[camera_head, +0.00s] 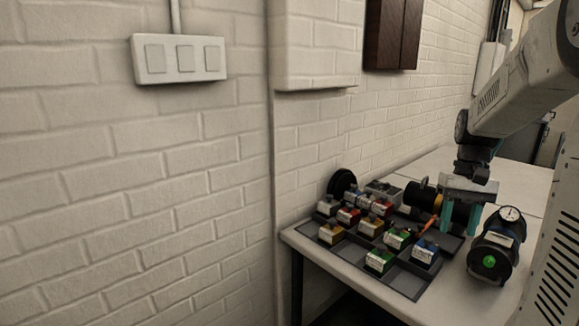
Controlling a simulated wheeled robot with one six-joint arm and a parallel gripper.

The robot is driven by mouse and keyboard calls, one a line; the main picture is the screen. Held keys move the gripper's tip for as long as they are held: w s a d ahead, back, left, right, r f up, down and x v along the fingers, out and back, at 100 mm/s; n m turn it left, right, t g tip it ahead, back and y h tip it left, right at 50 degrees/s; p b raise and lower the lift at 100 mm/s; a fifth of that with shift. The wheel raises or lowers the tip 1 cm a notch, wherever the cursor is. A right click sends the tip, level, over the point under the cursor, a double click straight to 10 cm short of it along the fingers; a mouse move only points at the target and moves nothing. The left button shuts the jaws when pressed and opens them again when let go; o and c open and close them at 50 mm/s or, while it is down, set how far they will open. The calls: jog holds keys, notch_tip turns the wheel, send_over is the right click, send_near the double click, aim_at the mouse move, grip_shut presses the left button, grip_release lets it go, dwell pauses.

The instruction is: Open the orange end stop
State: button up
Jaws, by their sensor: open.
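My gripper (460,224) hangs over the right part of the table with its two teal fingers pointing down and apart. I see nothing clearly held between them. A small orange part (430,224) shows just left of the fingers; it is too small to tell whether it is the orange end stop. A dark cylinder with a yellow band (423,196) lies just behind it, partly hidden by my gripper. A black cylinder with a green round knob and a white dial gauge (490,256) is right of my gripper, near the table's front.
A dark compartment tray (404,281) holds several small blocks with coloured tops. A black round object (342,183) stands at the back left by the brick wall. The white table (515,185) has free room behind my gripper.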

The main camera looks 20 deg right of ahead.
jog(key=s+a+n+t, duration=0.1)
jog(key=s+a, duration=0.3)
jog(key=a, duration=0.5)
jog(key=s+a+r+n+t+h, duration=0.1)
jog(key=s+a+n, duration=0.1)
jog(key=s+a, duration=0.3)
jog(key=s+a+r+n+t, duration=0.1)
jog(key=s+a, duration=0.4)
jog(key=a, duration=0.7)
jog(key=shift+a+n+h, duration=0.3)
jog(key=shift+n+h, duration=0.1)
jog(key=shift+n, duration=0.4)
jog(key=shift+d, duration=0.1)
